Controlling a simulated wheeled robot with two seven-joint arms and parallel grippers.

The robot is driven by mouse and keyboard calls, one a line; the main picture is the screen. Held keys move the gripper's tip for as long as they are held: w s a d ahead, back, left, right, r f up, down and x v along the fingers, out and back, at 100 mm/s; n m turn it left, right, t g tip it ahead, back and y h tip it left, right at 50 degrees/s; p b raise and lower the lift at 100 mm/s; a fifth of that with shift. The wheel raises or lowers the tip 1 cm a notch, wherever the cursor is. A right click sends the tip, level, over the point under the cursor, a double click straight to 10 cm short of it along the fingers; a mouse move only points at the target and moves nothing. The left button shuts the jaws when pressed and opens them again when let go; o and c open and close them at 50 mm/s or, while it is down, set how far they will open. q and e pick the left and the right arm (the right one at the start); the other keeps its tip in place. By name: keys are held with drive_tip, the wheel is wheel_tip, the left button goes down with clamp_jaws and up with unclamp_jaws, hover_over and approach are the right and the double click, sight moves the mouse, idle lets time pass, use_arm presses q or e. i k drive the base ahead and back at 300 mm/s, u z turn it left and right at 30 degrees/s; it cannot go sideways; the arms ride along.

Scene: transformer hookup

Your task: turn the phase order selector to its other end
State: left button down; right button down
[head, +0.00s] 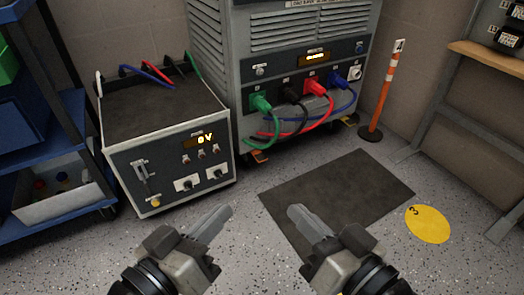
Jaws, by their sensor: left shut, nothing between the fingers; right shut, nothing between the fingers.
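A grey box unit (168,187) stands on the floor at the left, its display (204,139) reading what looks like 0 V. Its front has a slide-like lever (142,172) at the left and two dark knobs, one left (187,184) and one right (215,174), on white plates. The labels are too small to read, so I cannot tell which control is the phase order selector. My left gripper (221,213) is shut and empty, low in front of the box and apart from it. My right gripper (296,211) is shut and empty above the dark mat.
A large grey cabinet (225,62) behind has green, black, red and blue plugged cables. A dark mat (345,190), a yellow floor disc (428,224) and an orange post (384,90) are at the right. A blue shelf (48,150) stands left; a wooden bench (488,56) is far right.

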sight(218, 172)
drive_tip(key=u, duration=0.05)
drive_tip(key=i, duration=1)
drive_tip(key=u, duration=0.45)
